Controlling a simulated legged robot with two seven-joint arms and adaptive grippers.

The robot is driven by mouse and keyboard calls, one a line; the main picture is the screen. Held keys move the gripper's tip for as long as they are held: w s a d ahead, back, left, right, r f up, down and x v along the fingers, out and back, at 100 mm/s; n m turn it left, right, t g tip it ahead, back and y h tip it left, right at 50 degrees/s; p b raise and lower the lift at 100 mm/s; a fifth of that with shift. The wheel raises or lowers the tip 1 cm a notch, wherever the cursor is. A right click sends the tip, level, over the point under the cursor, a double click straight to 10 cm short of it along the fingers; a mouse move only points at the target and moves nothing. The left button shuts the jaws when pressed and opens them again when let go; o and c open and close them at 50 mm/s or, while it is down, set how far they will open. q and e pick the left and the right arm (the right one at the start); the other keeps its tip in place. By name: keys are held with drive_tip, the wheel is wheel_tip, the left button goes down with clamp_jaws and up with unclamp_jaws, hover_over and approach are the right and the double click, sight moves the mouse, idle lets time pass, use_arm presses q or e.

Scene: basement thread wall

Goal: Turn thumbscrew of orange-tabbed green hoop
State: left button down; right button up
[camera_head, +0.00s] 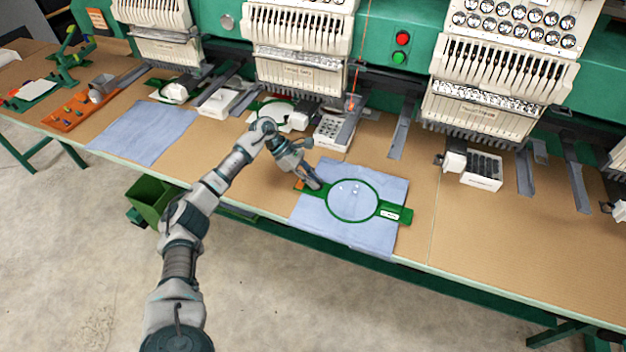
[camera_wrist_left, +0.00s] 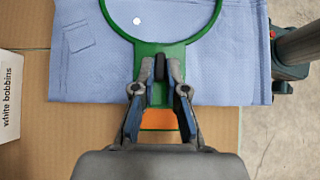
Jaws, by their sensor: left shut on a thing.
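A green hoop (camera_head: 329,202) lies on a blue cloth (camera_head: 343,240) on the table in the head view. Its right tab carries a white label. Its left tab shows an orange patch, and this orange tab (camera_wrist_left: 159,120) is clear in the left wrist view. The hoop ring (camera_wrist_left: 113,26) is at the top there. My left gripper (camera_head: 319,187) is at the left side of the hoop. In the wrist view its fingers (camera_wrist_left: 160,72) are shut around a small dark upright piece, which looks like the thumbscrew (camera_wrist_left: 160,66). My right gripper is not in view.
Embroidery machine heads (camera_head: 500,90) stand along the back. A white bobbin box (camera_wrist_left: 11,95) is left of the cloth in the wrist view. Another blue cloth (camera_head: 143,132) and an orange tray (camera_head: 82,112) lie at the left.

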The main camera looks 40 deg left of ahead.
use_arm(q)
drive_tip(key=c, duration=1.2)
unclamp_jaws()
drive_tip(key=v, duration=1.2)
drive_tip(key=shift+f, duration=0.1)
